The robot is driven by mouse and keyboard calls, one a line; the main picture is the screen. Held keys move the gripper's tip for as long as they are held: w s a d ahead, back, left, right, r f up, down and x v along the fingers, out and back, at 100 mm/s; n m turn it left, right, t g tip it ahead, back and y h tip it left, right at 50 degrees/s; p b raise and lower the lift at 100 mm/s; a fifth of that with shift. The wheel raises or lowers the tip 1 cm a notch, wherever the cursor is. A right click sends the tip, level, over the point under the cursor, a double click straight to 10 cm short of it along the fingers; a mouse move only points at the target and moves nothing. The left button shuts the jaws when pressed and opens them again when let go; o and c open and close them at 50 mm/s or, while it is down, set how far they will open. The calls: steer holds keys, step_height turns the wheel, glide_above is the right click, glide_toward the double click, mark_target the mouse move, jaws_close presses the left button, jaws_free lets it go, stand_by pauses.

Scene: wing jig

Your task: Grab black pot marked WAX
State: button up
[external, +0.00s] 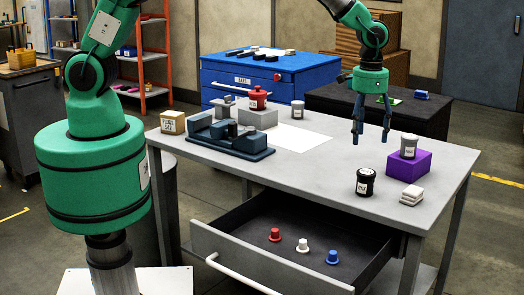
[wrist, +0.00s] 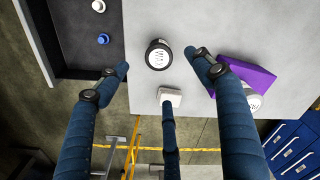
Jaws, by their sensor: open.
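A black pot (external: 365,183) with a white label stands upright near the front right of the grey table; its lettering is too small to read for sure. In the wrist view the black pot (wrist: 158,56) shows from above, its round lid between the two outer fingertips in the picture. My gripper (external: 371,132) is open and empty, above the table and up and behind the pot in the external view. Its blue fingers also spread across the wrist view (wrist: 163,66). Nothing touches the pot.
A purple block (external: 410,164) bearing a grey pot (external: 408,145) stands right of the black pot, with stacked white pads (external: 411,195) nearby. An open drawer (external: 285,262) juts out in front. A blue-grey fixture (external: 228,142) and red pot (external: 258,98) are left.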

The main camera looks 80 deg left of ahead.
mark_target(366, 171)
steer(key=shift+w+d+f, duration=0.15)
steer(key=shift+w+f, duration=0.05)
steer(key=shift+f, duration=0.45)
steer(key=shift+f, duration=0.1)
steer(key=shift+f+b, duration=0.45)
steer(key=shift+f, duration=3.8)
steer(key=shift+w+d+f+b, duration=0.1)
steer(key=shift+f+b, duration=0.15)
steer(key=shift+f, duration=1.05)
steer(key=shift+w+d+f+b, duration=0.1)
steer(key=shift+f+b, duration=0.15)
steer(key=shift+f, duration=1.05)
steer(key=shift+s, duration=0.1)
steer(key=shift+c, duration=0.5)
